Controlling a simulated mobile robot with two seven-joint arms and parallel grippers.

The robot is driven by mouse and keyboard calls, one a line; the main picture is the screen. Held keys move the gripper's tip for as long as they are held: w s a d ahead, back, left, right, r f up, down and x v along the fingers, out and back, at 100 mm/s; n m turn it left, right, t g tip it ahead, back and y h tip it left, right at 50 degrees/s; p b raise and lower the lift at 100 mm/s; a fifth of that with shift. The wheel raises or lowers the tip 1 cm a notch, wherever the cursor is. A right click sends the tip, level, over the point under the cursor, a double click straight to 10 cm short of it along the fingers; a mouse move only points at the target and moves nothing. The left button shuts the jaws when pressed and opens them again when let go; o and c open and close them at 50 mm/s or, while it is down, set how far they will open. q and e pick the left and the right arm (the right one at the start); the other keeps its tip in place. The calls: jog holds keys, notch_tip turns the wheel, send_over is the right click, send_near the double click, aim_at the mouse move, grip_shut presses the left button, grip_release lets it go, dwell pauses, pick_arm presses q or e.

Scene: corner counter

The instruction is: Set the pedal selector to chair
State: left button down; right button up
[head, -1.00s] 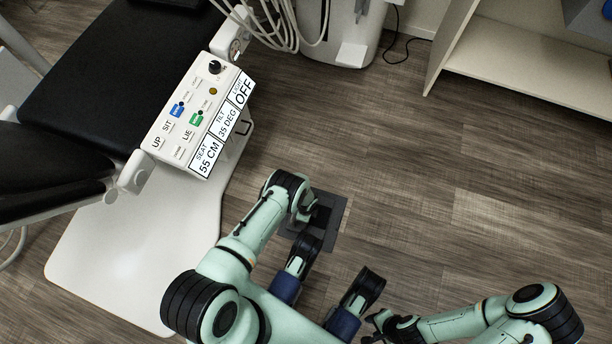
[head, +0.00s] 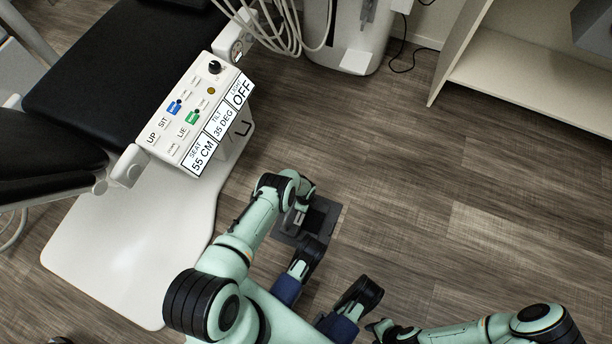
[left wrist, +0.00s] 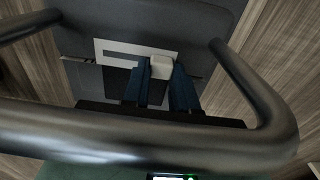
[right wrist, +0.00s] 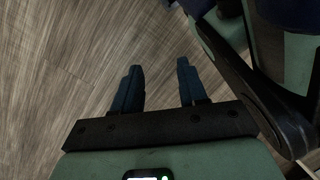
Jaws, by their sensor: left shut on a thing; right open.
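The pedal unit (head: 331,217) is a dark grey box on the floor. In the left wrist view its top (left wrist: 212,22) carries a pale slotted strip (left wrist: 110,48) and a small whitish selector knob (left wrist: 161,67). My left gripper (left wrist: 160,75) is shut on this knob, one dark blue finger on each side. A thick dark bar crosses in front of the fingers. In the head view my left gripper (head: 303,203) is over the unit and its wrist hides part of it. I cannot read any selector marks. My right gripper (right wrist: 155,75) is open and empty above the floor.
The dental chair's control panel (head: 188,110) at the left shows seat 55 CM, tilt 35 DEG, light OFF. The white chair base (head: 120,250) lies left of my left arm. A pale cabinet (head: 520,85) stands at the upper right. The wooden floor between is clear.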

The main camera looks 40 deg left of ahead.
pick_arm(q)
jog(key=shift+w, duration=0.35)
jog(key=c, duration=0.9)
grip_release()
jog(key=shift+s, duration=0.1)
jog(key=shift+r, duration=0.15)
notch_tip(320, 180, up, 13)
jog(key=p, duration=0.6)
jog(key=shift+r, duration=0.1)
pick_arm(e)
jog(key=w+a+r+t, duration=0.1)
jog(key=w+r+t, duration=0.3)
jog(key=w+r, duration=0.4)
jog(key=w, duration=0.3)
jog(key=shift+w+a+r+n, duration=0.15)
jog(key=shift+w+a+n, duration=0.15)
jog(key=shift+w+n, duration=0.1)
